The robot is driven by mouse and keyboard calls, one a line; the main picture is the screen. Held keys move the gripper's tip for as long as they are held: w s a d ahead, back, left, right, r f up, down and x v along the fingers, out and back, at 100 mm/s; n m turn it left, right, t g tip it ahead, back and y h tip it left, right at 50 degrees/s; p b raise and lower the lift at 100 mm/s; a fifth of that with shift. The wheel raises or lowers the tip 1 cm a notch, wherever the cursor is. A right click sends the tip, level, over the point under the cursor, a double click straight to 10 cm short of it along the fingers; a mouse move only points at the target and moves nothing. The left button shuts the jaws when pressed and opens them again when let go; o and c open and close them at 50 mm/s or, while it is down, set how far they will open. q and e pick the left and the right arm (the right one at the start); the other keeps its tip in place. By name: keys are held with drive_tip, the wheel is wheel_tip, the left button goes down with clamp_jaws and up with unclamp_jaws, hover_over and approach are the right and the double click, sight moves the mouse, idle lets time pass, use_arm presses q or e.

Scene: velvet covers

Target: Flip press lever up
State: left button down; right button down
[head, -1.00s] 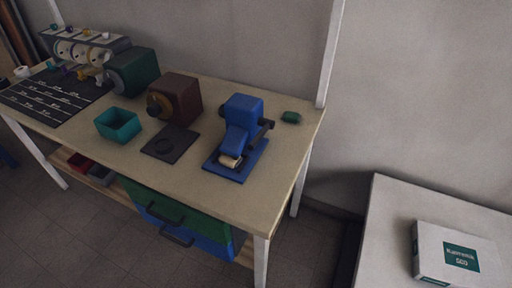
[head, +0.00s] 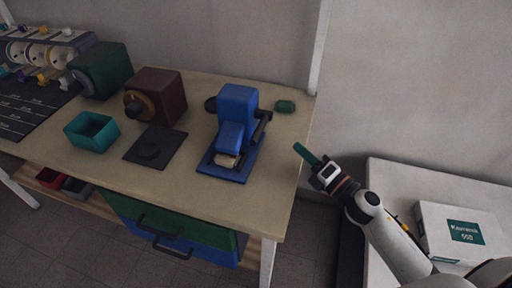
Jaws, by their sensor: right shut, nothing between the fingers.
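The blue press (head: 236,106) stands on a blue base plate (head: 222,173) near the right end of the workbench. Its dark lever (head: 263,124) is on the press's right side, with its end near the upper right of the body. A cream cylindrical piece (head: 227,161) sits at the front of the press. My right gripper (head: 302,150), with teal fingers, is shut and empty. In the picture it is by the bench's right edge, to the right of the lever and apart from it. My left gripper is not in view.
A small green piece (head: 285,106) lies right of the press. A dark mat (head: 136,158), a brown machine (head: 156,97) and a teal open box (head: 91,146) are to its left. A white box (head: 463,232) is on the white table (head: 385,177) at right. The bench's front right is clear.

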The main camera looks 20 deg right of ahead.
drive_tip(key=a+n+g+y, duration=0.1)
drive_tip(key=n+y, duration=0.1)
drive_tip(key=n, duration=0.2)
drive_tip(key=s+r+n+g+y, duration=0.1)
drive_tip(key=n+g+y, duration=0.1)
drive_tip(key=n, duration=0.2)
drive_tip(key=s+a+n+g+y, duration=0.1)
drive_tip(key=n+g, duration=0.1)
drive_tip(key=n, duration=0.2)
drive_tip(key=shift+a+r+y, duration=0.3)
drive_tip(key=shift+y, duration=0.1)
drive_tip(key=n+g, duration=0.2)
drive_tip(key=shift+s+a+f+n, duration=0.2)
drive_tip(key=shift+s+n, duration=0.1)
drive_tip(key=shift+s, duration=0.05)
drive_tip(key=n+g, duration=0.1)
drive_tip(key=s+n+g, duration=0.1)
drive_tip(key=shift+f+n, duration=0.4)
drive_tip(key=x, duration=0.3)
drive_tip(key=p+x, duration=0.1)
drive_tip(key=x, duration=0.2)
drive_tip(key=p+x, duration=0.1)
drive_tip(key=x, duration=0.3)
drive_tip(key=shift+a+r, duration=0.1)
drive_tip(key=shift+r, duration=0.2)
drive_tip(key=r+p, duration=0.1)
drive_tip(key=d+r+p, duration=0.1)
drive_tip(key=r, duration=0.1)
drive_tip(key=shift+r, duration=0.25)
